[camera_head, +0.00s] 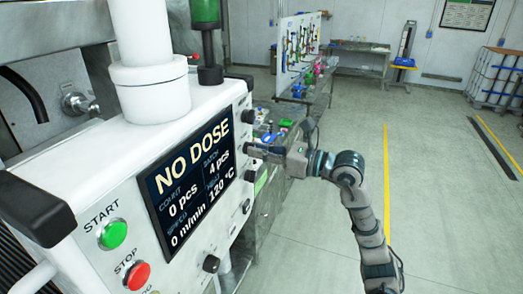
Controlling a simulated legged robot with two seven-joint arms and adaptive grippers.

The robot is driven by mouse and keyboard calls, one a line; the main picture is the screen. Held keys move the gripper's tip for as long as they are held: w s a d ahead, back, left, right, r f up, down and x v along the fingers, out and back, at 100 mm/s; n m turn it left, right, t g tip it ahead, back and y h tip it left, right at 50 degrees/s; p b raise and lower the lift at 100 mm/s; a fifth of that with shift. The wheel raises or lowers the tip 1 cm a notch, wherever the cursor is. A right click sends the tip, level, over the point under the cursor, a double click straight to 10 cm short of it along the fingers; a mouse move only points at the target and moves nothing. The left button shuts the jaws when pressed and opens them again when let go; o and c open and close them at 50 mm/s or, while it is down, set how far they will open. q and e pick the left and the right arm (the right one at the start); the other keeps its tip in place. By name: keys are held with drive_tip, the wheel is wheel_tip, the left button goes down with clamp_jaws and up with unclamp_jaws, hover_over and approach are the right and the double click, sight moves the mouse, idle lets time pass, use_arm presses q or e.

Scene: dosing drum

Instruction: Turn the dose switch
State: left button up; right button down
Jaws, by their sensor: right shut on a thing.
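The white dosing machine (190,115) fills the left side of the head view. Its dark screen (190,185) reads "NO DOSE", with count 0 pcs, batch 4 pcs, speed 0 m/min and heat 120 °C. My right gripper (257,150) reaches in from the right to the panel edge just right of the screen. It is shut on a small control there, apparently the dose switch, which the fingers mostly hide. I cannot tell which way the switch points. My left gripper is not in view.
A green START button (113,234) and a red STOP button (137,275) sit left of the screen. Black knobs (211,264) sit below it, with another (246,206) at the right. A workbench stands behind my gripper. The floor (445,200) at right is clear.

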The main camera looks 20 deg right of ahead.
drive_tip(key=m, duration=0.6)
drive_tip(key=shift+d+r+m+p, duration=0.2)
drive_tip(key=shift+r+m+p, duration=0.1)
drive_tip(key=shift+p, duration=0.1)
drive_tip(key=shift+w, duration=0.1)
drive_tip(key=c, duration=1.2)
unclamp_jaws()
drive_tip(key=o, duration=0.4)
drive_tip(key=shift+w+f, duration=0.15)
drive_tip(key=shift+c, duration=0.2)
drive_tip(key=v, duration=1.2)
drive_tip(key=shift+w+f, duration=0.15)
drive_tip(key=shift+f, duration=0.15)
